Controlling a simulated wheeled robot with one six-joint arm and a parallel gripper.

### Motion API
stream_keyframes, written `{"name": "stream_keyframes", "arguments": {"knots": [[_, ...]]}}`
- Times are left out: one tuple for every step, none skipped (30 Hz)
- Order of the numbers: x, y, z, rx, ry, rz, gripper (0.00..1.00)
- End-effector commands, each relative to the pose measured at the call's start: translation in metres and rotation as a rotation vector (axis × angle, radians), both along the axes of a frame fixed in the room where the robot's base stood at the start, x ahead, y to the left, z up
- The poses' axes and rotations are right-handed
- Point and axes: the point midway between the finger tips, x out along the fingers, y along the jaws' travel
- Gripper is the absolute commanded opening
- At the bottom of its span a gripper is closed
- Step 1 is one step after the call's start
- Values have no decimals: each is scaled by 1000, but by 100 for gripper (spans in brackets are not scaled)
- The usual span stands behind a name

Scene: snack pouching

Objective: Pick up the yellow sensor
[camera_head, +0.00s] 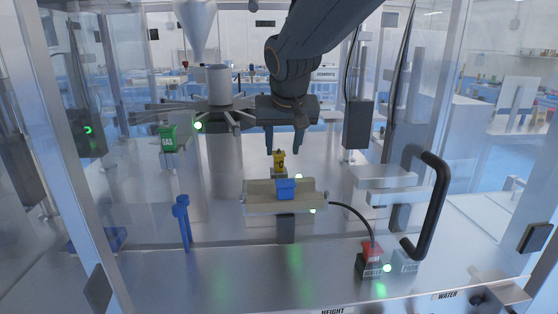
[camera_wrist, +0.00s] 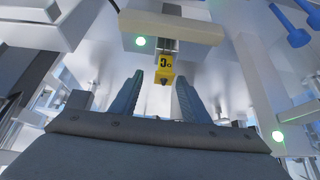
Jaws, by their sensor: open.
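The yellow sensor (camera_head: 279,160) is a small yellow and black block standing on a small mount behind a beige trough in the head view. In the wrist view the yellow sensor (camera_wrist: 166,66) shows dark markings and sits just beyond the fingertips, roughly between their lines. My gripper (camera_head: 284,142) is open above the sensor in the head view, its two dark blue fingers apart and pointing down. In the wrist view my gripper (camera_wrist: 157,80) has nothing between its fingers. I cannot tell whether a finger touches the sensor; a gap shows in the wrist view.
A beige trough (camera_head: 258,210) with a blue block (camera_head: 285,189) stands in front of the sensor. A green pouch-like item (camera_head: 168,138) hangs at left, near a metal funnel (camera_head: 196,28). A black door handle (camera_head: 434,205) is at right.

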Motion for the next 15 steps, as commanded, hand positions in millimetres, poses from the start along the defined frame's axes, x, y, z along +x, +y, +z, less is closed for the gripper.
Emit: {"name": "stream_keyframes", "arguments": {"knots": [[2,1,-3,-1,2,1,42],[3,2,-5,-1,2,1,42],[6,3,-9,-1,3,2,42],[8,4,-13,-1,4,2,42],[10,5,-16,-1,4,1,42],[13,6,-21,-1,3,1,42],[15,7,-24,-1,3,0,42],[17,8,-27,-1,4,0,42],[21,7,-32,0,3,-1,42],[22,6,-34,0,2,-2,42],[24,6,-37,-1,2,-3,42],[26,6,-40,-1,2,-3,42],[27,6,-41,-1,1,-3,42],[28,6,-42,0,0,-2,42],[28,6,-43,1,-1,-3,42]]}}
